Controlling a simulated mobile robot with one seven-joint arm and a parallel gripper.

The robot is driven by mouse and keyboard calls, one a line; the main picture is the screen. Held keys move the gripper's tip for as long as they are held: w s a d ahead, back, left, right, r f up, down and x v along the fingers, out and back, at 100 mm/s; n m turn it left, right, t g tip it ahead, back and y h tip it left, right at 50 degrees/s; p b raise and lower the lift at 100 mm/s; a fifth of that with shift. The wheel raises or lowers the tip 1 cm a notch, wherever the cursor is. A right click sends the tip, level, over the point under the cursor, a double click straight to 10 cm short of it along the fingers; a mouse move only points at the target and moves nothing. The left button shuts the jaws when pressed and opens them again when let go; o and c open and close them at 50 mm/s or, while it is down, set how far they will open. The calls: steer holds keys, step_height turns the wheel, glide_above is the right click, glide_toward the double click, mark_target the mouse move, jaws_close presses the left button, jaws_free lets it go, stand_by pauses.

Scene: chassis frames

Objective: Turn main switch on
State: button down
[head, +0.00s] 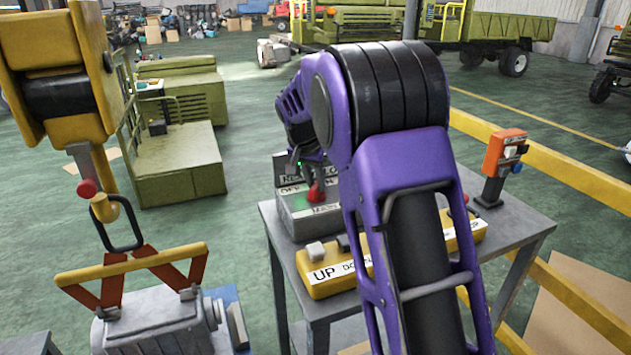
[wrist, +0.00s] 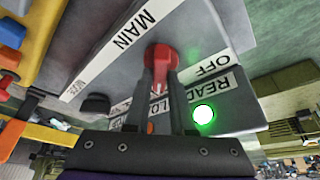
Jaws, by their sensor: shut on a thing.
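The main switch is a red knob (head: 317,193) on a grey control box (head: 305,222) that stands on the metal table. In the wrist view the red knob (wrist: 160,55) sits between a MAIN label and an OFF label. My gripper (wrist: 161,76) comes down on the knob, with its two dark fingers on either side, shut on it. In the head view my gripper (head: 307,170) is partly hidden by my purple arm. A green lamp (wrist: 203,114) glows on the box beside a partly covered READY label.
A yellow button box (head: 318,284) marked UP lies in front of the grey box, partly behind my arm. An orange button post (head: 505,150) stands at the table's right. A yellow hoist hook (head: 103,208) holds a grey machine part (head: 150,328) at left.

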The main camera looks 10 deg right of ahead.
steer(key=c, duration=0.8)
jaws_free()
steer(key=shift+o, duration=0.2)
steer(key=p+v, duration=0.1)
steer(key=v, duration=1.6)
steer(key=shift+r+p, duration=0.25)
steer(key=shift+p, duration=0.15)
